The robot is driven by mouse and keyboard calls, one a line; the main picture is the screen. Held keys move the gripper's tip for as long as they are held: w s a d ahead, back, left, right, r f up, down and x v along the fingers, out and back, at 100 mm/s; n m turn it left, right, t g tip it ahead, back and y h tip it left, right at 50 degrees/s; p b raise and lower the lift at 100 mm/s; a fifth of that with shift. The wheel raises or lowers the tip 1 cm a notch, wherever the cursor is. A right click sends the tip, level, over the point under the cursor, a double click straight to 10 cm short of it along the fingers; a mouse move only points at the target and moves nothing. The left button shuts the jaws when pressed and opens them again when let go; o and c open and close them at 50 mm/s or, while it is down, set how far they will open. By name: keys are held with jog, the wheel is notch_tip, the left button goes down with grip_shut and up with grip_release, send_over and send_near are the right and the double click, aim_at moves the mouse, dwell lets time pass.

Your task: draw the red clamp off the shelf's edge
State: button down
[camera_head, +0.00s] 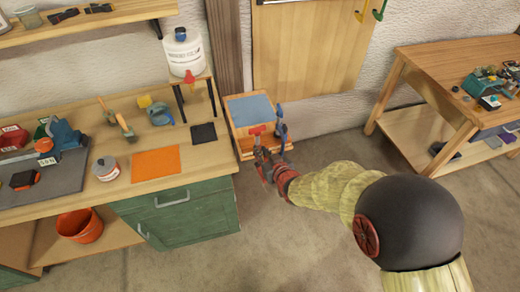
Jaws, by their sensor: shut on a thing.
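The red clamp (257,131) shows as a small red piece at the front of a low wooden shelf unit (243,147) with a blue top. My gripper (263,154) is at the front of this unit, its fingers shut around the lower part of the clamp. The fingers hide much of the clamp, and I cannot tell whether its jaws still touch the shelf's edge. A blue clamp-like tool (280,122) stands upright just right of the red one, close to my gripper.
A green-fronted workbench (180,215) with tools and an orange mat (155,161) stands at left. A white jug (183,52) sits on a bracket shelf above. A wooden table (420,62) stands at right. The floor between is clear.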

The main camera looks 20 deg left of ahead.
aim_at(266, 160)
jog(key=shift+s+d+r, duration=0.15)
jog(key=shift+s+d, duration=0.85)
jog(key=shift+s, duration=0.2)
